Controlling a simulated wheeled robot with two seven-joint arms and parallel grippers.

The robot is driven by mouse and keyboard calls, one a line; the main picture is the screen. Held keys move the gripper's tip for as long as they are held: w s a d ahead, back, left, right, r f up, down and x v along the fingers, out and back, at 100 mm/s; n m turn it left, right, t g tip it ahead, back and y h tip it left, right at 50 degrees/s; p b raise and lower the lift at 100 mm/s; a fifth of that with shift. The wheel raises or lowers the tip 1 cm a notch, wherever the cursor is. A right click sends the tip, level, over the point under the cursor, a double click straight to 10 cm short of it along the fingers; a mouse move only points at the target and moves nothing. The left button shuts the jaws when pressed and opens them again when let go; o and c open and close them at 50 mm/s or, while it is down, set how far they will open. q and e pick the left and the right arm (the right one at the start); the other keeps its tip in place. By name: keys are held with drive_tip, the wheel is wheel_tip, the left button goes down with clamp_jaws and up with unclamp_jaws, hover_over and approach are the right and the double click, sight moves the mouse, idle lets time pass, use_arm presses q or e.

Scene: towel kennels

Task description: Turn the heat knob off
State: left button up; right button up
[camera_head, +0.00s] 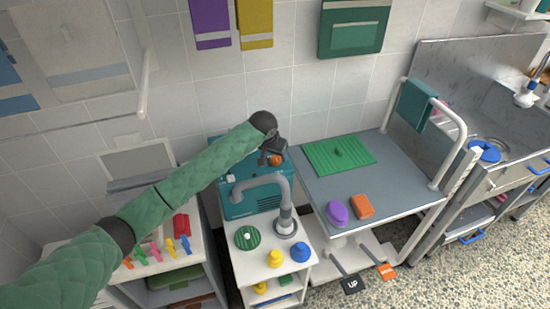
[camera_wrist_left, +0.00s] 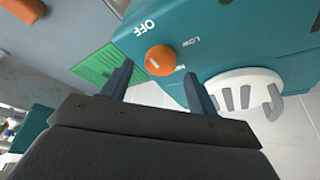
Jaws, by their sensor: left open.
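The orange heat knob (camera_wrist_left: 160,60) sits on the face of a teal dryer box (camera_wrist_left: 225,35) in the left wrist view. The labels OFF and LOW are printed around it, with a third label partly hidden. A small white mark shows on the knob; I cannot tell surely which label it points to. In the head view the knob (camera_head: 277,160) is small, at the box's (camera_head: 235,165) upper right. My left gripper (camera_head: 274,149) is open beside the knob. In the wrist view its fingertips (camera_wrist_left: 157,70) are apart, with the knob beyond the gap; contact is not visible. My right gripper is out of view.
A grey hose (camera_head: 262,184) curves in front of the box above a white cart (camera_head: 247,262) holding a green brush and small bottles. A grooming table (camera_head: 385,185) with a green mat (camera_head: 340,153) stands right. A white vent (camera_wrist_left: 245,88) is near the knob.

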use_arm(q)
drive_tip(key=shift+b+v, duration=0.75)
drive_tip(key=shift+v, duration=2)
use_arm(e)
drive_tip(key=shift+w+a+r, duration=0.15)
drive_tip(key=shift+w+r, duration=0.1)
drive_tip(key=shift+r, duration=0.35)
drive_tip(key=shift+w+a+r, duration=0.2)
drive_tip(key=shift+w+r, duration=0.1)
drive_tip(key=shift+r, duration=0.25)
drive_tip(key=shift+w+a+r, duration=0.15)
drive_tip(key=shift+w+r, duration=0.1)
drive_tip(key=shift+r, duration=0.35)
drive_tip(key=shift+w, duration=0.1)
